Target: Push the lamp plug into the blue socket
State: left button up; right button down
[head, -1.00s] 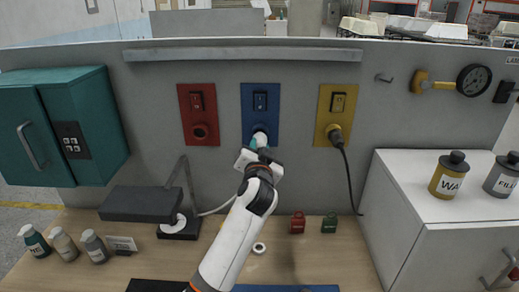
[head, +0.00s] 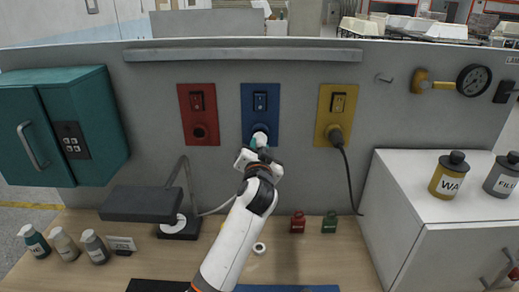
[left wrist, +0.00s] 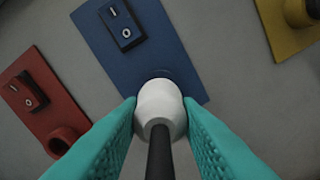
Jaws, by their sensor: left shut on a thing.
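The blue socket (head: 260,105) is a blue plate on the grey back panel with a switch above its hole; it also shows in the left wrist view (left wrist: 160,50). The white lamp plug (left wrist: 160,105) is at the lower part of the blue plate, over the hole. It touches or nearly touches the plate; the hole itself is hidden behind it. My left gripper (left wrist: 160,120) is shut on the plug, with teal fingers on both sides and the dark cord end toward the camera. In the head view the gripper (head: 257,150) is at the blue plate. My right gripper is not in view.
The red socket (head: 199,115) is left and the yellow socket (head: 337,105), holding a black plug, is right. The dark lamp (head: 142,204) stands on the bench at left. Small red (head: 298,223) and green (head: 329,223) bottles stand right of my arm.

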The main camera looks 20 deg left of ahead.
pick_arm(q)
jog(key=shift+b+x, duration=0.45)
jog(key=shift+x, duration=0.8)
jog(key=o, duration=1.1)
jog(key=shift+w, duration=0.1)
jog(key=shift+c, duration=0.2)
jog(key=b+v, duration=0.3)
jog(key=v, duration=0.9)
